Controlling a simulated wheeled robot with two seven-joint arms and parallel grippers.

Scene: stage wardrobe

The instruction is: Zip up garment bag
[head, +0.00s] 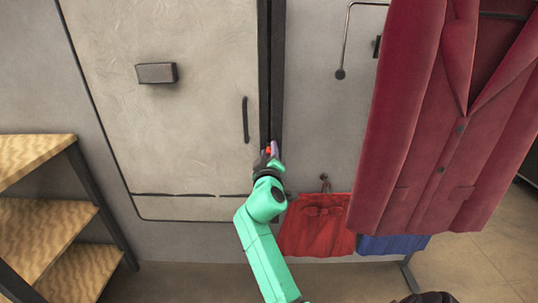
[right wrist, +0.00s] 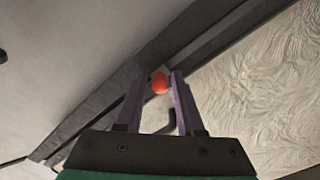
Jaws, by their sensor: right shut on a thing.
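The garment bag (head: 190,120) appears as a large grey-beige panel with dark edging at the left of the head view. Two dark vertical bands (head: 264,60) run side by side along its right edge, and they cross the right wrist view diagonally. A small orange-red ball, seemingly the zipper pull (right wrist: 160,83), sits between the fingers of my right gripper (head: 270,151). The right gripper is shut on it, in front of the bands. My arm hides what lies directly below. I cannot tell how far the zip is closed. My left gripper is not in view.
A dark red jacket (head: 425,150) hangs close on the right. Red shorts (head: 315,228) and a blue garment (head: 392,244) hang lower behind it. Wooden shelves (head: 50,215) stand at the left. A thin hooked rod (head: 345,40) is at the upper right.

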